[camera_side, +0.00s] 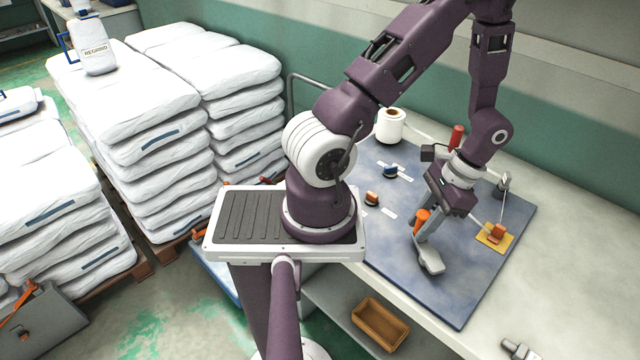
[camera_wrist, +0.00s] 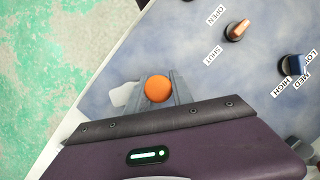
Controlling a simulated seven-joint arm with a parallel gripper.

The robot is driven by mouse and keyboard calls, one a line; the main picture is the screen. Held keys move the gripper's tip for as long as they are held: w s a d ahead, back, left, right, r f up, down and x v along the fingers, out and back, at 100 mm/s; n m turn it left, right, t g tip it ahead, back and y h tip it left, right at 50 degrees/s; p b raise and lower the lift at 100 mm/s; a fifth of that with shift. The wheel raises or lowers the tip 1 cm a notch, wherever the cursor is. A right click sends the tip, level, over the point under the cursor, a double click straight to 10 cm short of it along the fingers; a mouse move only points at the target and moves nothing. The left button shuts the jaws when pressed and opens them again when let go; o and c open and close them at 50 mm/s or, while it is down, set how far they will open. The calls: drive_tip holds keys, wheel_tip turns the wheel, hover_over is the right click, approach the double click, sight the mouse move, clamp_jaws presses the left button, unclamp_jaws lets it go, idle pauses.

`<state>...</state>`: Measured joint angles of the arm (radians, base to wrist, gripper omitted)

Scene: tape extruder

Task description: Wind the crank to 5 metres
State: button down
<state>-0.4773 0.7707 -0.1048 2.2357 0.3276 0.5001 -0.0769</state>
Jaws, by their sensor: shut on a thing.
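The crank's orange handle (camera_side: 422,217) stands upright between my gripper's fingers in the side view. Its round orange top (camera_wrist: 157,88) shows in the wrist view. A light grey crank part (camera_side: 431,262) extends below it over the blue panel, and a pale piece of it (camera_wrist: 121,95) shows left of the fingers in the wrist view. My gripper (camera_side: 427,214) points down and is shut on the handle; its grey fingers (camera_wrist: 160,92) flank the orange top in the wrist view. The crank's pivot is largely hidden by the gripper. I see no readable metre count.
The blue panel (camera_side: 455,290) holds an orange OPEN/SHUT lever (camera_wrist: 238,31) and a blue LOW/MED/HIGH knob (camera_wrist: 294,66). A white roll (camera_side: 390,126) and a red cylinder (camera_side: 456,138) stand behind.

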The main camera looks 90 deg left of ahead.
drive_tip(key=shift+w+d, duration=0.1)
drive_tip(key=shift+w, duration=0.1)
drive_tip(key=shift+w, duration=0.9)
drive_tip(key=shift+w+d, duration=0.35)
drive_tip(key=shift+w, duration=0.4)
drive_tip(key=shift+w+d, duration=0.55)
drive_tip(key=shift+w, duration=0.1)
